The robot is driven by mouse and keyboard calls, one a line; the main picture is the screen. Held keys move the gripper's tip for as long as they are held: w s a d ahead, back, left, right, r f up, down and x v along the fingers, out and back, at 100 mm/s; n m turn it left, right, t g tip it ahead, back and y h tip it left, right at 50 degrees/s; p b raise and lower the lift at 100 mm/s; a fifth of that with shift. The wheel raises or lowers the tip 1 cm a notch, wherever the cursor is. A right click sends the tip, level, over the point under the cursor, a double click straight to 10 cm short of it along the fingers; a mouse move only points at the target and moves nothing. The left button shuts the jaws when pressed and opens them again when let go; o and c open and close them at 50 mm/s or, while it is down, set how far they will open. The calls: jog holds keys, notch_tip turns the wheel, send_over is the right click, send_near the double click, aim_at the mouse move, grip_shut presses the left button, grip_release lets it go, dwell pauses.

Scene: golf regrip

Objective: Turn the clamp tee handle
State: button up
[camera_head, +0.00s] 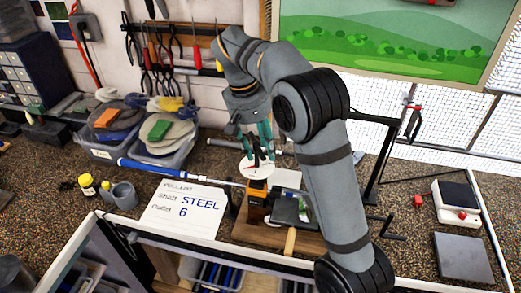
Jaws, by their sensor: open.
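My gripper (258,150) points down in the middle of the view, with its teal fingers open. It is just above a white disc (247,171) with small dark and red parts on it. An orange-brown clamp block (257,197) stands below the disc on a wooden base (256,232). The tee handle is not clearly told apart here; the dark and red parts between my fingertips may be it. I cannot tell whether my fingers touch them. A club with a blue grip (150,168) lies to the left, its shaft running to the clamp.
A white card reading "STEEL 6" (182,208) lies left of the clamp. Grey bins with discs and cloths (105,150) stand at the back left. A black metal stand (378,165) rises right of my arm. A white scale-like device (455,201) and grey plate (462,257) are at right.

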jog(key=shift+s+a+f, duration=0.1)
jog(key=shift+s, duration=0.05)
grip_shut()
dwell(0.6)
